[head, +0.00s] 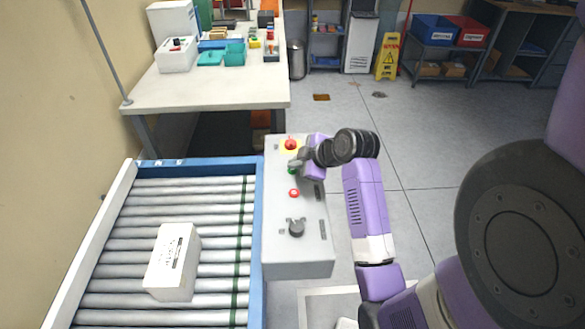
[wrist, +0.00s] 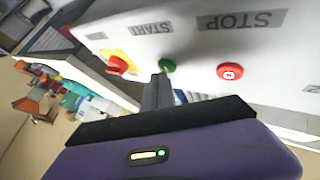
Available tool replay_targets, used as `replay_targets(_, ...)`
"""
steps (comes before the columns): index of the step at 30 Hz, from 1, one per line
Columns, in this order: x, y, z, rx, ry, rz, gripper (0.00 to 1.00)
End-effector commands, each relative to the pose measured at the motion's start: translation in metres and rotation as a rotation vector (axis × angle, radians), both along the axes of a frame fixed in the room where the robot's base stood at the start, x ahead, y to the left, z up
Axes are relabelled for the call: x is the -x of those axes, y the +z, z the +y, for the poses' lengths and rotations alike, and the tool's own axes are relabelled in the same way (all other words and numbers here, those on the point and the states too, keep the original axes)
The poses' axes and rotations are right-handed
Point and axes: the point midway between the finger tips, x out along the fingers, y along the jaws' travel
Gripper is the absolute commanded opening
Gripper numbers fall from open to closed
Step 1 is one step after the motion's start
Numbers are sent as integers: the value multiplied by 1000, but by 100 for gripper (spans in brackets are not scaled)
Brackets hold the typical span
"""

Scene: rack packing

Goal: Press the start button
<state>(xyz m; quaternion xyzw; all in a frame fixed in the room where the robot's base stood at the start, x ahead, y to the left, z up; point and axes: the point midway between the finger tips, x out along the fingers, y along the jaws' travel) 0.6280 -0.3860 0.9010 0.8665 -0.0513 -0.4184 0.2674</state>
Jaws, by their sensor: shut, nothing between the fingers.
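The green start button (wrist: 167,66) is on the control box, under the START label (wrist: 151,28) in the wrist view. In the head view the start button (head: 292,170) is partly covered by my gripper. The red stop button (wrist: 230,72) sits beside it under the STOP label, and it also shows in the head view (head: 294,193). My gripper (wrist: 160,78) is shut and empty. Its fingertips are right at the green button; I cannot tell whether they touch it. In the head view my gripper (head: 297,164) is over the box.
A worktable (head: 190,92) stands behind.

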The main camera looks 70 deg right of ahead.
Motion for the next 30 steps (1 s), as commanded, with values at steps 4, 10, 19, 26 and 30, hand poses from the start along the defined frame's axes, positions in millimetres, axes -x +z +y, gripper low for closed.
replay_targets(4,0,10,0,0,0,0,0)
replay_targets(10,0,10,0,1,-1,0,0)
replay_targets(19,0,17,0,2,-1,-1,0)
replay_targets(26,0,39,0,1,1,-1,0)
replay_targets(30,0,52,0,1,-1,-2,0)
